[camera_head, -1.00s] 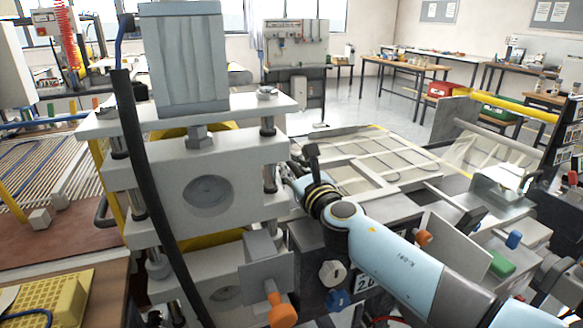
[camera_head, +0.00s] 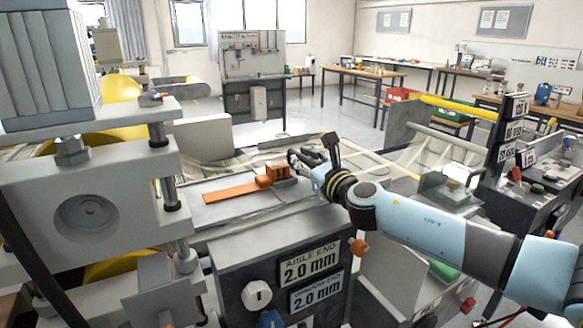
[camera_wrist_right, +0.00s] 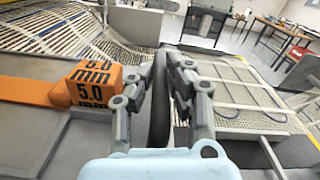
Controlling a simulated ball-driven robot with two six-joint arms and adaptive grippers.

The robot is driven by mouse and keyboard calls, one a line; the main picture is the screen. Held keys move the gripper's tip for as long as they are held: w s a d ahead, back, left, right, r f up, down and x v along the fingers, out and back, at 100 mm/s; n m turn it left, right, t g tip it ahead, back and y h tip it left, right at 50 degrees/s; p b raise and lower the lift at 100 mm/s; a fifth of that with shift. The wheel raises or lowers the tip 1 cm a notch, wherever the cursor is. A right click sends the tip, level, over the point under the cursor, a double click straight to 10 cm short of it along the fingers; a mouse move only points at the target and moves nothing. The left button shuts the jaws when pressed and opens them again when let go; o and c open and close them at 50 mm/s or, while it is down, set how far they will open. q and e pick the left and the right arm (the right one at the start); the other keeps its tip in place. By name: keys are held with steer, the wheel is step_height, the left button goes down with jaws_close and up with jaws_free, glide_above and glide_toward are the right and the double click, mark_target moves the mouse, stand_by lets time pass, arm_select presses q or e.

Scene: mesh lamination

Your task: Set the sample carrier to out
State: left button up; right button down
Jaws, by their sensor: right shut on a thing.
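My right gripper (camera_head: 301,160) reaches in from the right over the machine bed beside the press. In the right wrist view its two fingers (camera_wrist_right: 163,75) are closed around a dark grey upright bar (camera_wrist_right: 158,118). The fingers hide part of this bar, and I cannot tell whether it belongs to the sample carrier. An orange block (camera_head: 278,172) on a flat orange strip (camera_head: 230,191) lies just left of the gripper. The block (camera_wrist_right: 97,84) is marked 5.0 mm in the wrist view. My left gripper is not in view.
The grey press (camera_head: 90,214) with posts stands close on the left. A panel (camera_head: 310,267) below the gripper reads "AISLE END 2.0 mm", with a white knob (camera_head: 257,295) beside it. A clear cover (camera_head: 450,190) stands to the right. Open floor shows behind.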

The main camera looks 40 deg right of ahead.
steer(key=shift+s+d, duration=0.2)
steer(key=shift+d, duration=0.8)
steer(key=c, duration=1.6)
jaws_free()
steer(key=shift+r, duration=0.1)
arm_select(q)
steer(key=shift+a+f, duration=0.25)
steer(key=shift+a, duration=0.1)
arm_select(e)
steer(key=shift+o, duration=0.2)
steer(key=shift+s+d, duration=0.1)
steer(key=shift+d, duration=0.05)
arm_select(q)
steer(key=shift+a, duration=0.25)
arm_select(e)
steer(key=shift+s, duration=0.1)
steer(key=v, duration=1.2)
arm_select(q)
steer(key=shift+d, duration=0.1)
